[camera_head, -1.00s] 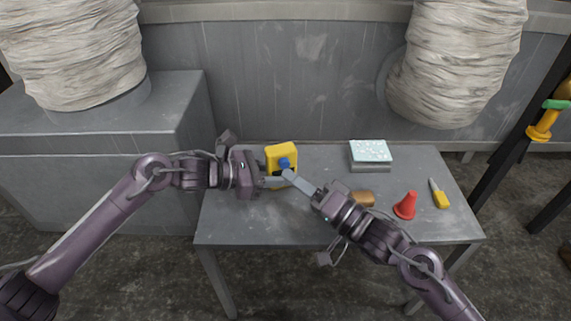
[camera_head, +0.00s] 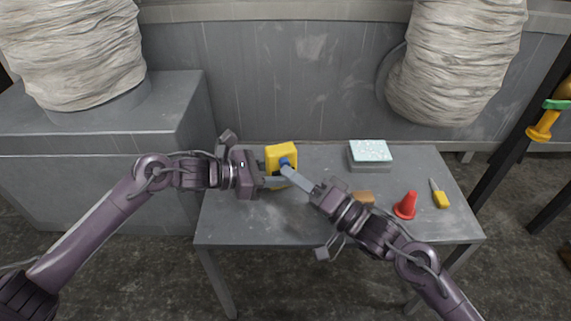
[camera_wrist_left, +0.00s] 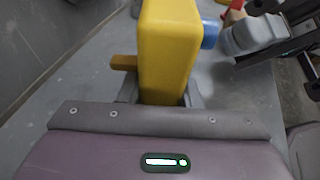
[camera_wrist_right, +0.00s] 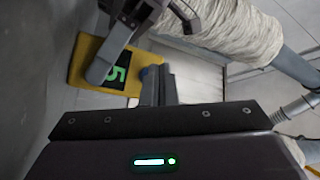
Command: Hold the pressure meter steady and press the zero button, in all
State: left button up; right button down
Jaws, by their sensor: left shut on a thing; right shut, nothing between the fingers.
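The yellow pressure meter (camera_head: 281,152) stands upright at the back left of the grey table. It has a blue button (camera_head: 285,161) on its front. My left gripper (camera_head: 272,184) is shut on the meter's lower part. The meter's yellow body (camera_wrist_left: 170,45) fills the middle of the left wrist view. My right gripper (camera_head: 288,171) is shut and empty, its tips at the blue button; I cannot tell whether they touch it. In the right wrist view the meter's dark display (camera_wrist_right: 118,73) shows a green 5, and the button (camera_wrist_right: 143,73) is beside the fingers.
A brown block (camera_head: 363,197) lies partly behind my right gripper. A pale, speckled-top box (camera_head: 370,153) stands at the back right. The table's front left (camera_head: 245,222) is clear.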

jog(key=shift+w+a, duration=0.15)
jog(key=shift+w, duration=0.35)
dwell(0.7)
jog(key=shift+s, duration=0.1)
jog(key=shift+s+d, duration=0.3)
jog(key=shift+s, duration=0.5)
jog(key=shift+s+d, duration=0.25)
jog(key=shift+s, duration=0.55)
jog(key=shift+s+d, duration=0.25)
jog(key=shift+s, duration=0.6)
jog(key=shift+s+d, duration=0.25)
jog(key=shift+s, duration=0.55)
pick_arm(q)
jog(key=o, duration=0.8)
jog(key=shift+o, duration=0.2)
